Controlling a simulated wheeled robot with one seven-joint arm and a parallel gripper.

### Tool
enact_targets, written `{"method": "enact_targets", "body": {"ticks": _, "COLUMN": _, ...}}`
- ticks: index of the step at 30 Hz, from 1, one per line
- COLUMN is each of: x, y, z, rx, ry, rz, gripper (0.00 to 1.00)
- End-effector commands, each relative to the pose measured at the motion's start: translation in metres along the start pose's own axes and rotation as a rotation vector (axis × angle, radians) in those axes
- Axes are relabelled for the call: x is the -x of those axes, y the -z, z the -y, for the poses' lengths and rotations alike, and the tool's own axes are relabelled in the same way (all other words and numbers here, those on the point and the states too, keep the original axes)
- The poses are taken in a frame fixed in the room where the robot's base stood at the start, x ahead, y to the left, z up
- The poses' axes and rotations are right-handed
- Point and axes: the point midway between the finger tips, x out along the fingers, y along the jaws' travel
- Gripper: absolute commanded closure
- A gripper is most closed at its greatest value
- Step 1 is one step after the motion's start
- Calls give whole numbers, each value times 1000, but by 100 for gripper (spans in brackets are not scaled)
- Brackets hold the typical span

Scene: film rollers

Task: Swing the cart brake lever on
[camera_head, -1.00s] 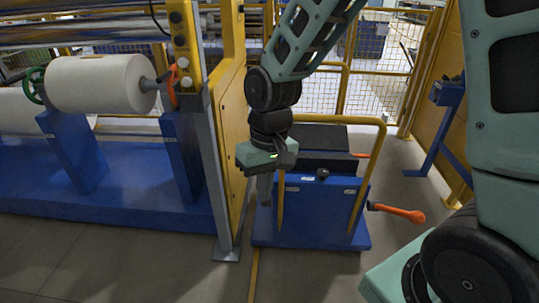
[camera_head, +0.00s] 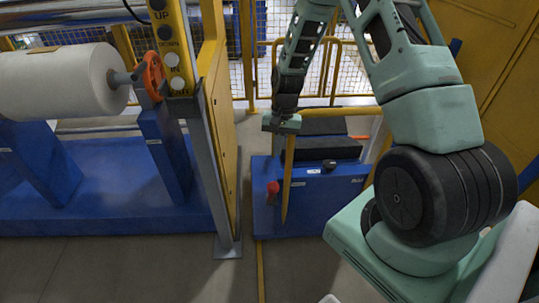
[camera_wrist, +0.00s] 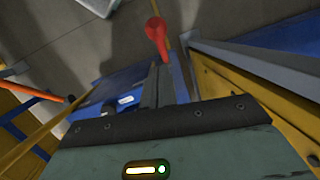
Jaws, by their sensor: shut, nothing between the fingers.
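The cart (camera_head: 325,210) is blue with a yellow rail, and stands beside the yellow panel of the machine. A red-knobbed lever (camera_head: 272,188) is at its front left corner, and the knob also shows in the wrist view (camera_wrist: 155,32). A second lever, orange (camera_wrist: 38,91), reaches out from the cart's other side in the wrist view. I cannot tell from markings which is the brake lever. My gripper (camera_head: 276,158) is shut and empty, pointing down above the red knob. In the wrist view its fingers (camera_wrist: 156,72) end close to the knob; contact is unclear.
The yellow panel (camera_head: 222,125) and grey post (camera_head: 210,165) stand close to the cart's left. A yellow rail (camera_head: 345,112) crosses the cart's top. The machine with its white roll (camera_head: 60,85) fills the left. Floor in front of the cart is clear.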

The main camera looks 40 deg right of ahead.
Motion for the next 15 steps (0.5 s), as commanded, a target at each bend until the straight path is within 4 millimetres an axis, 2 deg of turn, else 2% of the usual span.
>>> {"method": "enact_targets", "body": {"ticks": 12, "x": -69, "y": -3, "z": 1, "rx": 4, "ry": -2, "rz": 6, "gripper": 100}}
{"method": "enact_targets", "body": {"ticks": 15, "x": -81, "y": -2, "z": 1, "rx": 4, "ry": -1, "rz": 4, "gripper": 100}}
